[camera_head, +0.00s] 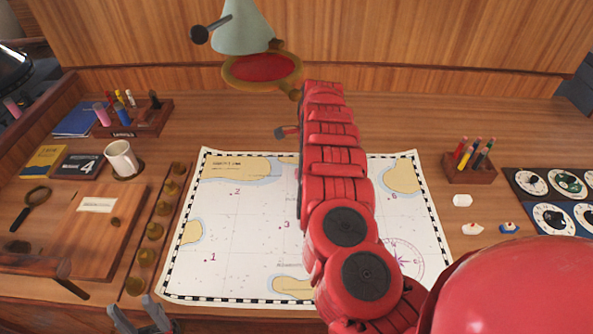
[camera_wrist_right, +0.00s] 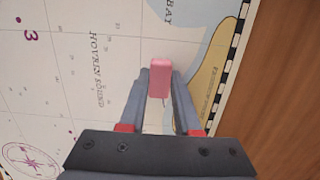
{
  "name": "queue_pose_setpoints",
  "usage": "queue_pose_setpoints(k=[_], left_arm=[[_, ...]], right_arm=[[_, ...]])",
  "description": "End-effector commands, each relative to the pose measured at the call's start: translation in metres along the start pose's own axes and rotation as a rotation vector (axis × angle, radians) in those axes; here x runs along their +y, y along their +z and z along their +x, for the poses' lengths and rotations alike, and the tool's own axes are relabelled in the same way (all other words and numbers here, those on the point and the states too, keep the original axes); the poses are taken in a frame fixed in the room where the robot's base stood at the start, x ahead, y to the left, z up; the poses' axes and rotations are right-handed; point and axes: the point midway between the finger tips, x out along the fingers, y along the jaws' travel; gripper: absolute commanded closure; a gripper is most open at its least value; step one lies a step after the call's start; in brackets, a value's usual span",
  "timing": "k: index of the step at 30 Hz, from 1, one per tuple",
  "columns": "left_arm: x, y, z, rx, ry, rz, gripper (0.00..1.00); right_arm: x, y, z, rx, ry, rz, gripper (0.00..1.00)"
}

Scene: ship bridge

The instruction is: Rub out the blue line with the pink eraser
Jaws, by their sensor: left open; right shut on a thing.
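The pink eraser (camera_wrist_right: 160,78) is between the fingertips of my right gripper (camera_wrist_right: 159,88), which is shut on it, in the right wrist view. It is over the chart (camera_wrist_right: 120,50), near a blue-edged tan coast; I cannot tell whether it touches the paper. The chart (camera_head: 255,240) also lies on the desk in the head view, where my right arm covers part of its middle and hides the eraser. I cannot make out a blue line in either view. My left gripper (camera_head: 134,304) is open and empty at the desk's front edge, lower left.
A lamp (camera_head: 243,30) hangs at the back. A mug (camera_head: 121,158), wooden board (camera_head: 97,228) and row of brass pieces (camera_head: 155,231) stand left of the chart. A pencil holder (camera_head: 469,170), small boats (camera_head: 473,229) and dial panels (camera_head: 552,217) are on the right.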

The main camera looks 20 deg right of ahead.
Motion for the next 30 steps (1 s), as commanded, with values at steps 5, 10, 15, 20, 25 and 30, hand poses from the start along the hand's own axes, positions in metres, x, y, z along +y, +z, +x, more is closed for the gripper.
queue_pose_setpoints(k=[5, 10, 15, 20, 25, 30], left_arm=[[0.000, 0.001, -0.003, -0.006, 0.000, 0.000, 0.50], [0.001, 0.002, -0.004, -0.007, 0.001, -0.001, 0.50], [0.001, 0.003, -0.010, -0.006, 0.001, 0.000, 0.50], [0.001, 0.004, -0.018, -0.011, 0.001, -0.001, 0.50], [0.002, 0.006, -0.020, -0.018, 0.001, -0.001, 0.50], [0.002, 0.007, -0.022, -0.021, 0.002, -0.002, 0.50]], right_arm=[[-0.001, -0.004, 0.000, 0.000, -0.001, -0.001, 1.00], [-0.001, -0.004, 0.000, -0.001, -0.002, -0.001, 1.00], [-0.005, -0.013, 0.001, -0.001, -0.005, 0.000, 1.00], [-0.008, -0.025, 0.001, -0.001, -0.005, -0.001, 1.00], [-0.008, -0.027, -0.001, -0.001, -0.003, -0.002, 1.00], [-0.008, -0.028, 0.001, -0.001, -0.002, -0.001, 1.00]])
